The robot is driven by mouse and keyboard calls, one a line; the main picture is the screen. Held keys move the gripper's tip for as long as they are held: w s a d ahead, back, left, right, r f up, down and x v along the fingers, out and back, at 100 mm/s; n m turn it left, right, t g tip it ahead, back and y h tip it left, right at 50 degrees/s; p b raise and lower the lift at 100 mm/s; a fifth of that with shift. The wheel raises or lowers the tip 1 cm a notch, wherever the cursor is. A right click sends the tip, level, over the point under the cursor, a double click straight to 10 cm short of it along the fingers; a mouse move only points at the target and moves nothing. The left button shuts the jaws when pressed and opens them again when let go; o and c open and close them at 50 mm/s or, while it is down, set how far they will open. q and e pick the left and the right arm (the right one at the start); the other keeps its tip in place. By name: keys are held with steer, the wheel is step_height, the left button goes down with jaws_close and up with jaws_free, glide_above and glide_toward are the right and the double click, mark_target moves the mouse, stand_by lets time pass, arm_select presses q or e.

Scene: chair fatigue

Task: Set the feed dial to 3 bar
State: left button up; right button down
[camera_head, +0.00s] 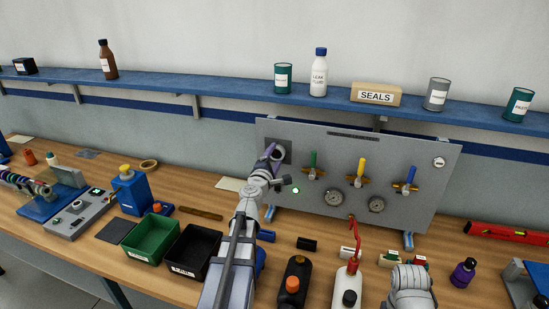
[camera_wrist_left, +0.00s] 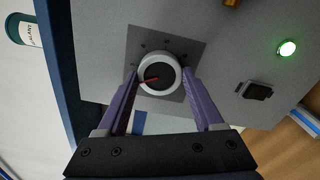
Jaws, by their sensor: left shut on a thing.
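The feed dial (camera_wrist_left: 158,74) is a round knob with a white rim, a dark face and a red pointer, on a dark grey square plate (camera_wrist_left: 190,42). In the left wrist view the pointer aims left and slightly down; the marks around it are too small to read. My left gripper (camera_wrist_left: 161,76) has its purple fingers on either side of the rim, shut on the dial. In the head view my left gripper (camera_head: 273,158) is at the upper left of the grey panel (camera_head: 400,210) and largely hides the dial.
A lit green lamp (camera_wrist_left: 287,48) and a black switch (camera_wrist_left: 257,91) are beside the dial. Green, yellow and blue valve handles (camera_head: 361,168) and round gauges (camera_head: 333,197) are farther right. A blue shelf (camera_head: 225,91) runs above. Bottles (camera_head: 293,285) and bins (camera_head: 151,240) crowd the bench below.

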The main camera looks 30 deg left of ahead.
arm_select(q)
steer(key=m, duration=0.5)
steer(key=shift+m, duration=0.3)
stand_by(0.4)
steer(key=o, duration=1.4)
steer(key=v, duration=0.7)
steer(key=shift+s+d, duration=0.15)
steer(key=shift+s, duration=0.25)
